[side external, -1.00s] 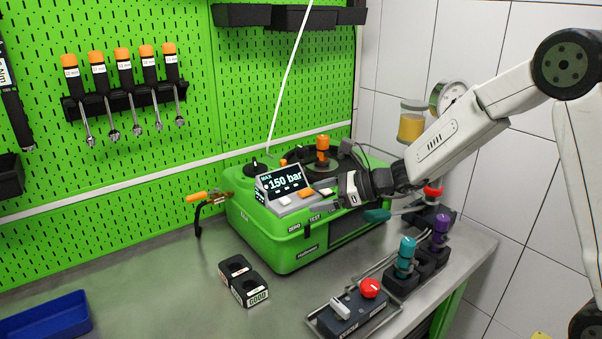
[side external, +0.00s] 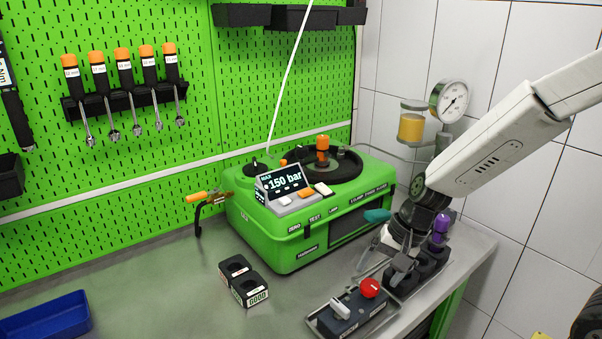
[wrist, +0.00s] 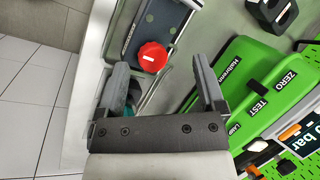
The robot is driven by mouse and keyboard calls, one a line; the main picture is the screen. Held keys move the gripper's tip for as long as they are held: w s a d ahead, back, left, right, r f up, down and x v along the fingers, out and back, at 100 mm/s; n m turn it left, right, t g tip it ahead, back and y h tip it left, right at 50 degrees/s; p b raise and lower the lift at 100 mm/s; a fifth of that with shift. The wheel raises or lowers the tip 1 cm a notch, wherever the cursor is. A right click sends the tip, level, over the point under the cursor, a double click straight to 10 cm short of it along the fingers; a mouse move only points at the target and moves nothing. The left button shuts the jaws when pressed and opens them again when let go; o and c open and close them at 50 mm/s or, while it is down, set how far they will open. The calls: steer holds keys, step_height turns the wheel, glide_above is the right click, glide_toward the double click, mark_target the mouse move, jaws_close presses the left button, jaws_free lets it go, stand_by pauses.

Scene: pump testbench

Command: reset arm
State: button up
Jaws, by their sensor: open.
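My gripper (side external: 378,275) points down beside the right end of the green test pump (side external: 290,250), over the front end of the black holder (side external: 408,286). Its two fingers are apart, with no object visibly held. A teal part (wrist: 130,97) shows partly behind the left finger. The purple-capped part (side external: 440,230) stands in the holder just right of my gripper.
The control box (side external: 347,314) lies in front of the holder, with a red knob (side external: 370,287). A gauge (side external: 449,100) hangs behind my arm.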

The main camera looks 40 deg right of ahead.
steer(key=s+d+n+h, duration=0.3)
steer(key=s+n, duration=0.2)
steer(key=n, duration=0.5)
steer(key=shift+s+d+f+h, duration=0.15)
steer(key=shift+d+f+h, duration=0.2)
steer(key=shift+f+h, duration=0.05)
